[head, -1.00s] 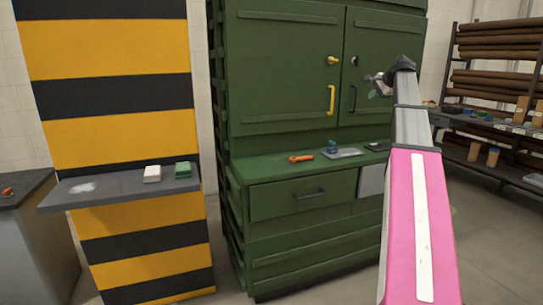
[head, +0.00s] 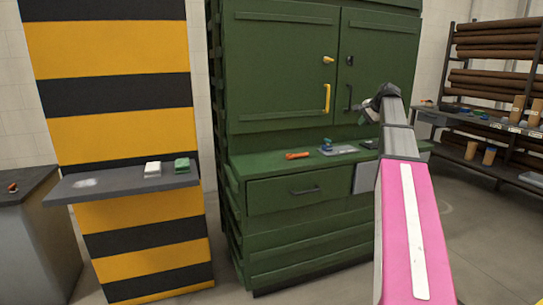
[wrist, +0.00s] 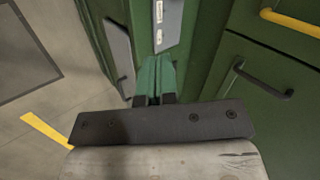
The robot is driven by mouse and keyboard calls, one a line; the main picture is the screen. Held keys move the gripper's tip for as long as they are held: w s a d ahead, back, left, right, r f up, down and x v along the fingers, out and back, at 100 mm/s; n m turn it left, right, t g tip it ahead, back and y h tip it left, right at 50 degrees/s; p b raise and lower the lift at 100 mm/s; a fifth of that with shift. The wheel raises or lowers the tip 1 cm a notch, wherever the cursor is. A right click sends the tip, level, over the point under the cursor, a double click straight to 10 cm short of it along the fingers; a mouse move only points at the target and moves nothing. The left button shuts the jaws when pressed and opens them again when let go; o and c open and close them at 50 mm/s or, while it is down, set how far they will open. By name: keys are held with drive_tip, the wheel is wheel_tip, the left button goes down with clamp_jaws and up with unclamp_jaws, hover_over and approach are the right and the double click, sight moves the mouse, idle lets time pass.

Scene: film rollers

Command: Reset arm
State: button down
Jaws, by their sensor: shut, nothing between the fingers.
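My gripper (wrist: 154,82) shows in the wrist view as two green fingers lying together, shut and empty. In the head view its end (head: 369,113) is small and partly hidden by my wrist. It hangs in front of the green cabinet (head: 275,90), above its counter, near the right door. No held object shows. My arm stretches up and forward from the lower right.
The cabinet has a yellow handle (head: 327,98) and a black handle (wrist: 265,82). An orange tool (head: 297,155) and a grey tray (head: 338,151) lie on its counter. A striped pillar with a shelf (head: 110,186) stands left, a rack (head: 490,95) right. Bare floor shows at right.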

drive_tip(key=s+a+f+n+g+h, duration=0.15)
drive_tip(key=s+a+f, duration=0.25)
drive_tip(key=f, duration=0.6)
drive_tip(key=s+a+f+n+g, duration=0.15)
drive_tip(key=s+a+f, duration=0.35)
drive_tip(key=f, duration=0.5)
drive_tip(key=s+a+f+n+g, duration=0.15)
drive_tip(key=s+a+f, duration=0.25)
drive_tip(key=f, duration=0.6)
drive_tip(key=s+a+f+n+g+h, duration=0.1)
drive_tip(key=s+a+f+n, duration=0.2)
drive_tip(key=s+f, duration=0.6)
drive_tip(key=s+a+f+n+g+h, duration=0.1)
drive_tip(key=s+a+f+n, duration=0.3)
drive_tip(key=s+f, duration=0.5)
drive_tip(key=shift+s+a+f, duration=0.15)
drive_tip(key=shift+s+a, duration=0.25)
drive_tip(key=shift+s, duration=0.85)
